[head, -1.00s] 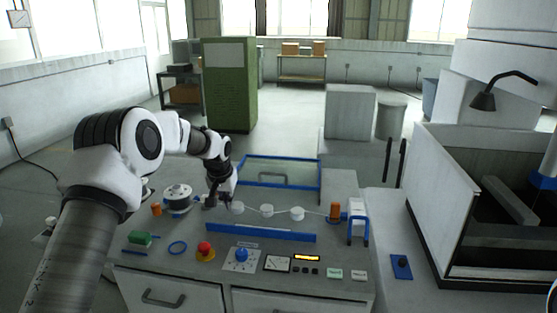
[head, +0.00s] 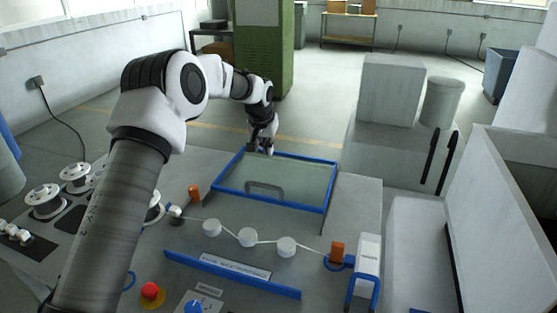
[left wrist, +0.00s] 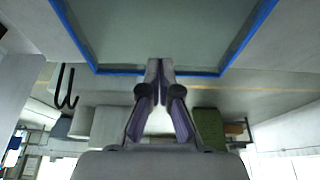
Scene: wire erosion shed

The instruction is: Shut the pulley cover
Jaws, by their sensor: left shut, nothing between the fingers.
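The pulley cover (head: 310,180) is a clear panel in a blue frame with a grey handle (head: 265,188). It stands open behind the row of white pulleys (head: 248,237), which lie bare with a wire running along them. My left gripper (head: 267,150) is shut and empty at the cover's far edge, left of its middle. In the left wrist view the shut fingertips (left wrist: 160,68) are at the blue edge of the cover (left wrist: 205,72); I cannot tell whether they touch. My right gripper is out of view.
A blue strip (head: 230,273) runs in front of the pulleys. An orange post (head: 194,192) and a white block with a blue bracket (head: 367,265) flank them. Wire spools (head: 47,201) stand at left. A red button (head: 151,293) is near the front. A grey cabinet (head: 392,88) stands behind right.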

